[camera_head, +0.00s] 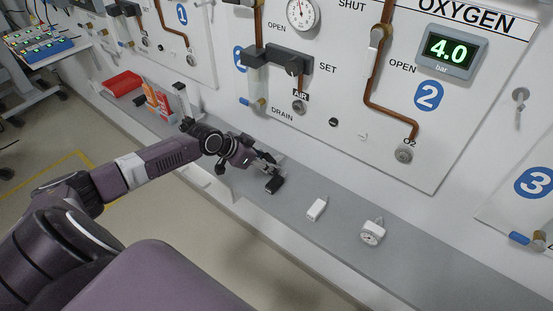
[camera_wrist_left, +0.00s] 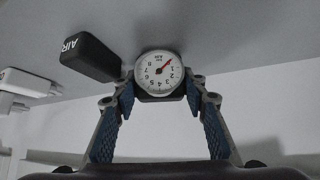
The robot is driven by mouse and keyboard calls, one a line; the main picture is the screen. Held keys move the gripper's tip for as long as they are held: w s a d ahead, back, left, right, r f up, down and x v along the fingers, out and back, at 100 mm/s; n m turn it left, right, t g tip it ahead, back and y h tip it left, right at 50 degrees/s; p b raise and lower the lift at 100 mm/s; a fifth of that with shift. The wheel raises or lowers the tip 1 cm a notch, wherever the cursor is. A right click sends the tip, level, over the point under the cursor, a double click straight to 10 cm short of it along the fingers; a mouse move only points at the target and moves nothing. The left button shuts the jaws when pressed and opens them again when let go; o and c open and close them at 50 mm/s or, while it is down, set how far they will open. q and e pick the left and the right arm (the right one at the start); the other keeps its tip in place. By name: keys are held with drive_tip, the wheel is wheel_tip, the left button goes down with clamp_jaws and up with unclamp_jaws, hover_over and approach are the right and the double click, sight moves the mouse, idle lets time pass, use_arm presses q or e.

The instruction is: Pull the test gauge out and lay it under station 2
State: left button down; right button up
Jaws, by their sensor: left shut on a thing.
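A round gauge (camera_wrist_left: 159,73) with a white dial, red needle and black body sits between the fingertips of my left gripper (camera_wrist_left: 160,88), which is shut on it. In the head view my left gripper (camera_head: 266,164) is low over the grey shelf below the station 2 panel (camera_head: 330,110); the held gauge is hard to make out there. I cannot tell if it touches the shelf. A black block marked AIR (camera_wrist_left: 90,52) lies close beside the gauge; it also shows in the head view (camera_head: 275,184). My right gripper is not in view.
A red tray (camera_head: 122,83) and orange boxes (camera_head: 157,99) are at left. The AIR socket (camera_head: 299,107) and O2 socket (camera_head: 404,155) look empty.

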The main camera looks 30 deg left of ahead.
use_arm(q)
drive_tip(key=shift+s+a, duration=0.1)
drive_tip(key=shift+s, duration=0.25)
idle(0.5)
drive_tip(key=shift+s+a+p, duration=0.15)
drive_tip(key=shift+s+p, duration=0.15)
drive_tip(key=shift+p, duration=0.05)
drive_tip(key=shift+s+a+p, duration=0.25)
drive_tip(key=shift+s+p, duration=0.05)
drive_tip(key=shift+s, duration=0.3)
drive_tip(key=shift+s+a+p, duration=0.25)
drive_tip(key=shift+s, duration=0.4)
drive_tip(key=shift+s+a+p, duration=0.25)
drive_tip(key=shift+s+p, duration=0.05)
drive_tip(key=shift+s, duration=0.4)
drive_tip(key=shift+a, duration=0.1)
